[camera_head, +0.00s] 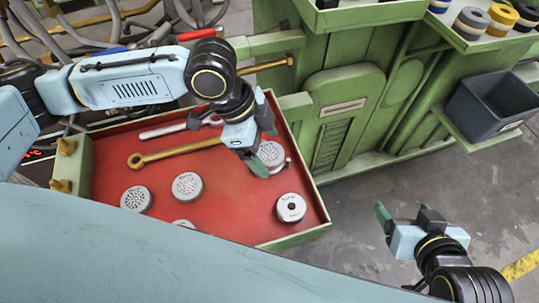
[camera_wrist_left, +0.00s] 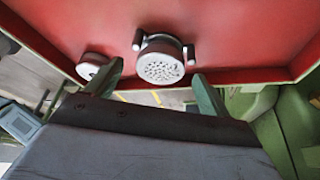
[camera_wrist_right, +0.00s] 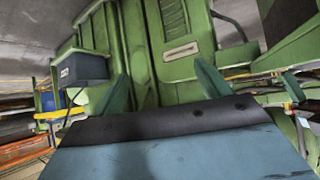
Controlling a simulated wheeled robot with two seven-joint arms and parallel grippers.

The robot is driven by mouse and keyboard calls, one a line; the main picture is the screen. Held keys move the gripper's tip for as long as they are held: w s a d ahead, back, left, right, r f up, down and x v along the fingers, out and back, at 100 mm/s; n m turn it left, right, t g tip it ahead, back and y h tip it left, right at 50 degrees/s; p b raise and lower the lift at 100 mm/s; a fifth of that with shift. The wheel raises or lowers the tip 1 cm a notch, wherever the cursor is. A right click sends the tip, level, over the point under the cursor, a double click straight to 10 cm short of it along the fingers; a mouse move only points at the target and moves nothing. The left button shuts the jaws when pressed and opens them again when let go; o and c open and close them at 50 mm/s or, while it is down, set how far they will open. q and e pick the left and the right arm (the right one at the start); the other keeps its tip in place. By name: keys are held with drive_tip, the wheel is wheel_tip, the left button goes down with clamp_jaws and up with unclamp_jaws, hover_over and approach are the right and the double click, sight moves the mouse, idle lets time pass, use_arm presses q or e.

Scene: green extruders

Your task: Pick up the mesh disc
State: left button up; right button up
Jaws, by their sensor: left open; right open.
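A grey mesh disc (camera_head: 271,153) with a perforated face lies at the right side of the red-floored tray (camera_head: 237,221). My left gripper (camera_head: 263,147) is open over it and partly hides it in the head view. In the left wrist view the mesh disc (camera_wrist_left: 161,65) appears between the two green fingers, a little beyond their tips, with a gap on each side. Two more mesh discs (camera_head: 187,186) (camera_head: 136,199) lie further left in the tray. My right gripper (camera_head: 404,214) is open and empty, over the floor to the right of the tray.
A pale disc with a dark centre hole (camera_head: 291,208) lies at the tray's front right. Another disc (camera_head: 184,223) is mostly hidden by my body. A brass wrench (camera_head: 172,153) and a silver tool (camera_head: 165,131) lie at the back. A green machine (camera_head: 345,110) stands behind; a grey bin (camera_head: 490,103) is at right.

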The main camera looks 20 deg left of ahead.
use_arm(q)
drive_tip(key=shift+d+f, duration=0.15)
drive_tip(key=shift+f, duration=0.15)
drive_tip(key=c, duration=1.2)
drive_tip(key=shift+o, duration=0.2)
drive_tip(key=shift+r, duration=0.1)
